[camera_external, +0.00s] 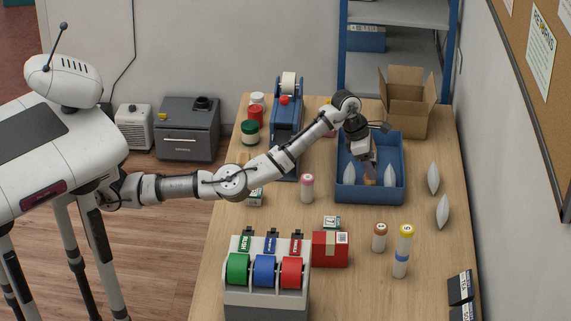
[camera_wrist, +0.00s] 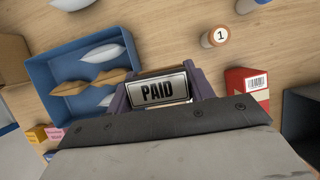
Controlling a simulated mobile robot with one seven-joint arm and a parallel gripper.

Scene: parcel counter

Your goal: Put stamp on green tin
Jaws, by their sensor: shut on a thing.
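The stamp (camera_wrist: 158,90), with a plate reading PAID, sits between the purple-grey fingers of my gripper (camera_wrist: 160,88) in the wrist view. The jaws are shut on it. In the external view my gripper (camera_external: 369,172) points down over the blue bin (camera_external: 370,195), and the stamp cannot be made out clearly there.
The blue bin holds white and brown pouches. Two white pouches (camera_external: 433,177) lie right of it. The tall blue dispenser (camera_external: 286,120), pink-capped tube (camera_external: 307,188), red box (camera_external: 330,250) and tape rack (camera_external: 265,295) stand around.

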